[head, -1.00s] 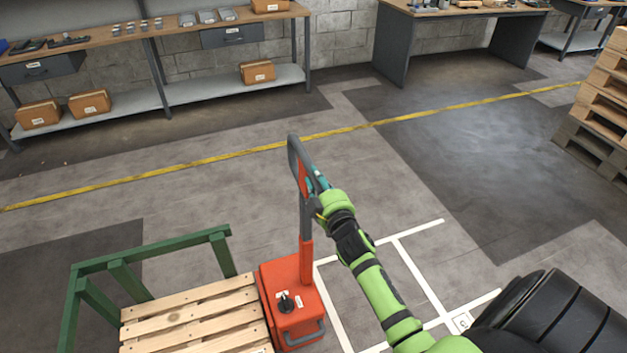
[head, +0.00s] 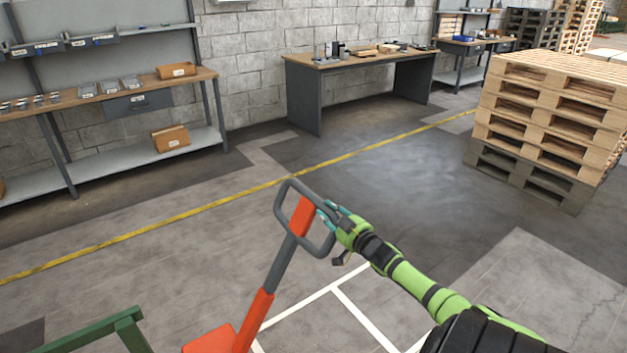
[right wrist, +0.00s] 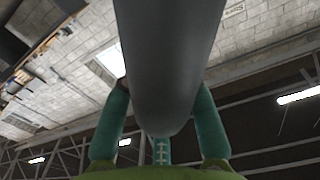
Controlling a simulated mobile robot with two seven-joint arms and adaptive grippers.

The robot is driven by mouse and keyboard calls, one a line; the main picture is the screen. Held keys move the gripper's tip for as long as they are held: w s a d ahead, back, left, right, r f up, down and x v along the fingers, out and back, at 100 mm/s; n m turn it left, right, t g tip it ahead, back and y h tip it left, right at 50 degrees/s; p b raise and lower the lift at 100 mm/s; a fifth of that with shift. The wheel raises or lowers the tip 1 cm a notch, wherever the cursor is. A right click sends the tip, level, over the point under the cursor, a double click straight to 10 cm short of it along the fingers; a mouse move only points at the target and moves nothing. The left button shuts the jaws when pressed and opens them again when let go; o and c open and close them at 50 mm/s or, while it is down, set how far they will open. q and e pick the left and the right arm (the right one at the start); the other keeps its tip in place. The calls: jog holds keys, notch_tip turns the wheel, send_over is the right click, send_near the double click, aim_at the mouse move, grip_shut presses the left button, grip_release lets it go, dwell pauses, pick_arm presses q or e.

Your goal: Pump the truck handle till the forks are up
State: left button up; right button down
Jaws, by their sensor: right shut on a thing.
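The truck handle (head: 287,235) is a grey loop on an orange and grey shaft, leaning up and to the right in the head view. My right gripper (head: 326,214) is shut on the right side of the loop. In the right wrist view the grey bar of the handle (right wrist: 168,60) runs between the teal fingers of the gripper (right wrist: 162,130). The orange truck body (head: 210,341) shows only at the bottom edge. The forks are out of view. My left gripper is not in view.
A green rail (head: 100,332) stands at the bottom left. A stack of pallets (head: 545,120) stands at the right. A shelf bench (head: 100,95) and a table (head: 360,62) line the wall. The floor between handle and pallets is clear.

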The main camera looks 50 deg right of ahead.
pick_arm(q)
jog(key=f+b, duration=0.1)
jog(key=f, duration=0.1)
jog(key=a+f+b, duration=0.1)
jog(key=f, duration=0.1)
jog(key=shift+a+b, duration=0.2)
jog(key=shift+b, duration=0.1)
pick_arm(e)
jog(key=shift+m, duration=0.5)
jog(key=d, duration=0.1)
jog(key=d+f, duration=0.1)
jog(key=s+d+f, duration=0.1)
jog(key=d, duration=0.1)
jog(key=shift+d+f, duration=0.1)
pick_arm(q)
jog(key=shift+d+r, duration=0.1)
pick_arm(e)
jog(key=c, duration=1)
grip_release()
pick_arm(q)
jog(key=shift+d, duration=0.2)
pick_arm(e)
jog(key=shift+f, duration=0.1)
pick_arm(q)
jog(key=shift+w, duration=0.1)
pick_arm(e)
jog(key=shift+f, duration=0.1)
